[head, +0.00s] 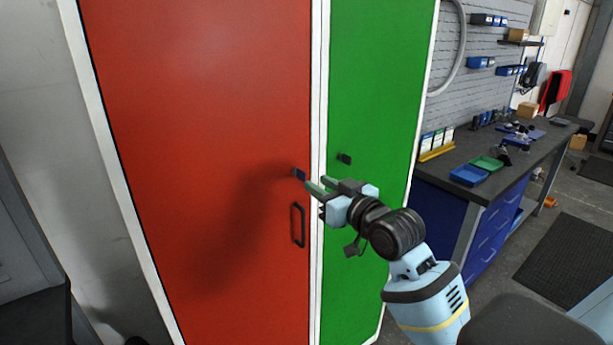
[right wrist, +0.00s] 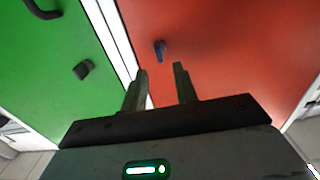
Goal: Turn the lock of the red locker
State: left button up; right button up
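The red locker (head: 205,130) stands in front of me with its door shut, and it also shows in the right wrist view (right wrist: 230,50). Its small dark blue lock (head: 299,174) sits near the door's right edge, above a black handle (head: 298,225). My right gripper (head: 317,184) is open, with its fingers pointing at the lock. In the right wrist view the lock (right wrist: 160,50) lies ahead of the open fingertips (right wrist: 162,68), with nothing between them. Whether a fingertip touches the lock cannot be told. My left gripper is not in view.
A green locker (head: 375,90) with its own dark lock (head: 344,158) adjoins on the right, behind my right arm. A workbench (head: 500,160) with blue and green trays stands further right. A grey wall is at the left.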

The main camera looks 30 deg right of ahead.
aim_at(305, 176)
jog(key=shift+w+a, duration=0.15)
jog(key=shift+w, duration=1.35)
jog(key=shift+w+a, duration=0.1)
jog(key=shift+w, duration=1.35)
grip_shut()
